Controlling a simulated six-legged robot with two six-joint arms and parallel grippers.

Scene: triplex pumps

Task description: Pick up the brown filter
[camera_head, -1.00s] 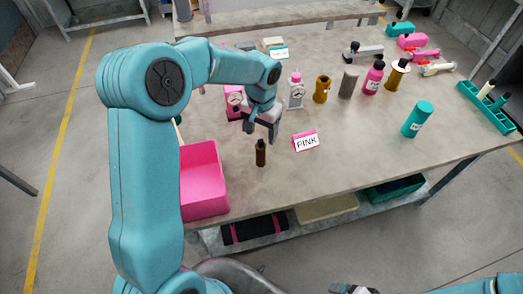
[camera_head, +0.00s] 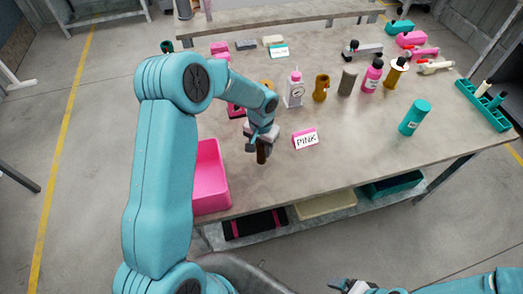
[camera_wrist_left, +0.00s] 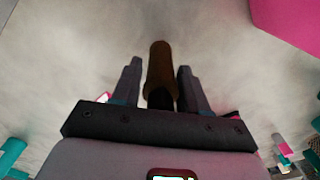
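The brown filter (camera_head: 261,153) is a small dark brown cylinder near the front of the table, left of the PINK sign. In the left wrist view the filter (camera_wrist_left: 160,68) lies between the two fingers, its darker end toward the palm. My left gripper (camera_head: 262,140) is at the filter from above and hides its upper part. In the left wrist view the left gripper (camera_wrist_left: 160,82) is open, with a narrow gap on each side of the filter. My right gripper (camera_head: 352,286) is only partly visible at the bottom edge; its finger opening is unclear.
A pink bin (camera_head: 210,180) stands just left of the filter. The PINK sign (camera_head: 305,139) is close on the right. The front right of the table (camera_head: 370,160) is mostly clear.

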